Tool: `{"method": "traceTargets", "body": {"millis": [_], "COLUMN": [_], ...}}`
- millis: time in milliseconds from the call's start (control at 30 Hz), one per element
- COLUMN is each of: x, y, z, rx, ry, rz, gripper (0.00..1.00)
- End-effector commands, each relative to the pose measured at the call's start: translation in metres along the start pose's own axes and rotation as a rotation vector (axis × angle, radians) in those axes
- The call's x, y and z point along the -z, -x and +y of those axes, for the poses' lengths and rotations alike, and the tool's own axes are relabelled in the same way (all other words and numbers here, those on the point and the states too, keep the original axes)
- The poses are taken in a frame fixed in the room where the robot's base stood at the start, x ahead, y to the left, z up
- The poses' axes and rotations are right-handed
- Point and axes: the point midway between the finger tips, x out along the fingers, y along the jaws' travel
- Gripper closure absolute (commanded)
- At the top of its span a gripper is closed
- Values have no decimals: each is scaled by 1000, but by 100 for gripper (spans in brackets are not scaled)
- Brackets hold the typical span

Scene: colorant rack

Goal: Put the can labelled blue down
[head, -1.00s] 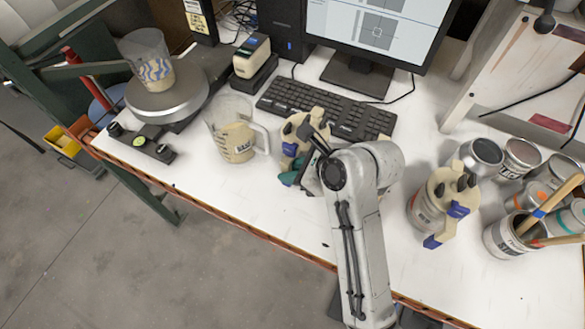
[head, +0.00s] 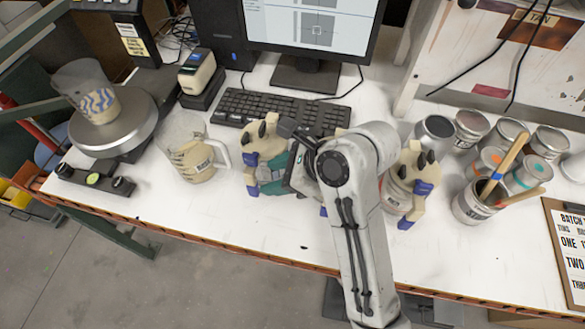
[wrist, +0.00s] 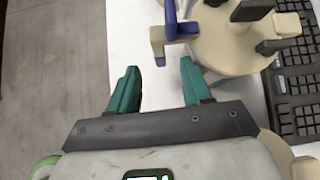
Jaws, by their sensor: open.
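A clear jug (head: 190,150) stands left of the near can, and a scale (head: 118,128) with a cup is farther left. The keyboard (head: 280,108) lies behind. Bare desk shows at the front edge.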

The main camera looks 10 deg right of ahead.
Motion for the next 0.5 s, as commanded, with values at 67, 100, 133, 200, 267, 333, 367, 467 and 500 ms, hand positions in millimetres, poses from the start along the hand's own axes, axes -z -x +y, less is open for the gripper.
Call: {"method": "traceTargets", "body": {"millis": [67, 100, 133, 200, 267, 333, 367, 467, 500], "x": [0, 0, 0, 0, 0, 0, 0, 0, 0], "y": [16, 24, 29, 39, 46, 52, 54, 57, 58], "z": [-1, -1, -1, -1, -1, -1, 0, 0, 0], "rx": [4, 4, 5, 4, 3, 2, 1, 0, -1], "ry": [1, 1, 1, 1, 0, 0, 0, 0, 0], "rz": [-3, -2, -3, -3, -2, -1, -1, -1, -1], "gripper": [51, 51, 51, 51, 51, 51, 51, 51, 51]}}
